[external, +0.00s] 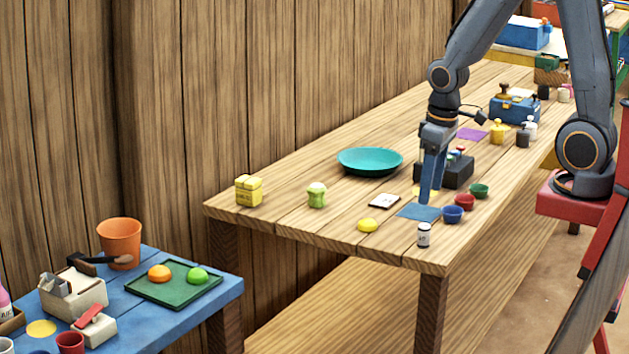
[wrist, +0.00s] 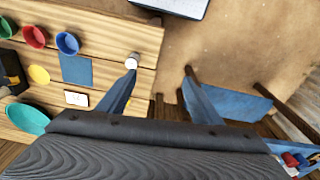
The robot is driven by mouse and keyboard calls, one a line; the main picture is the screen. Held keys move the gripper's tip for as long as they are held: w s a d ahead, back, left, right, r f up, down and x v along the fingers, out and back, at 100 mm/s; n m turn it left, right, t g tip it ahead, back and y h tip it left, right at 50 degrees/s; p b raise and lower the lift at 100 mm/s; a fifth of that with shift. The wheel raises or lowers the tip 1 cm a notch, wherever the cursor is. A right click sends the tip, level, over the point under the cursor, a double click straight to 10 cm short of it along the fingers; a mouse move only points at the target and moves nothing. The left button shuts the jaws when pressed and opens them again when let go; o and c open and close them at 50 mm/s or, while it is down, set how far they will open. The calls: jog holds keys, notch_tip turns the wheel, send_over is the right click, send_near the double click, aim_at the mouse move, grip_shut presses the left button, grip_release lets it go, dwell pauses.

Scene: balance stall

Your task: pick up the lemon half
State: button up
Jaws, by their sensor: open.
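The lemon half (external: 368,225) is a small yellow dome near the front edge of the wooden table in the external view. My gripper (external: 430,198) points down, open and empty. It appears to the right of the lemon half and apart from it, in front of the blue square (external: 418,211) in the picture. In the wrist view my gripper (wrist: 160,76) has its fingers spread, with floor between them.
A white jar (external: 424,235) stands right of the lemon half, and a white card (external: 384,201) lies behind it. Blue (external: 453,214), red (external: 465,202) and green (external: 479,190) cups stand nearby. A teal plate (external: 370,161) lies farther back. The table edge is close.

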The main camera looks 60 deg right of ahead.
jog(key=w+d+f+n+y+b, duration=0.1)
jog(key=w+d+f+n, duration=0.15)
jog(key=w+n, duration=0.2)
jog(key=w+d+f+n+y+b, duration=0.1)
jog(key=w+d+f+n, duration=0.1)
jog(key=w+d+n, duration=0.3)
jog(key=n+y, duration=0.2)
jog(key=n, duration=0.3)
send_near(368, 224)
jog(key=shift+w+a+f+p, duration=0.2)
jog(key=shift+f+p, duration=0.25)
jog(key=shift+f, duration=0.85)
jog(key=shift+w+a+f+p, duration=0.15)
jog(key=shift+w+f+p, duration=0.25)
jog(key=shift+f, duration=0.85)
jog(key=shift+w+a+f+p, duration=0.15)
jog(key=shift+f+p, duration=0.35)
jog(key=shift+f, duration=0.8)
jog(key=c, duration=1.1)
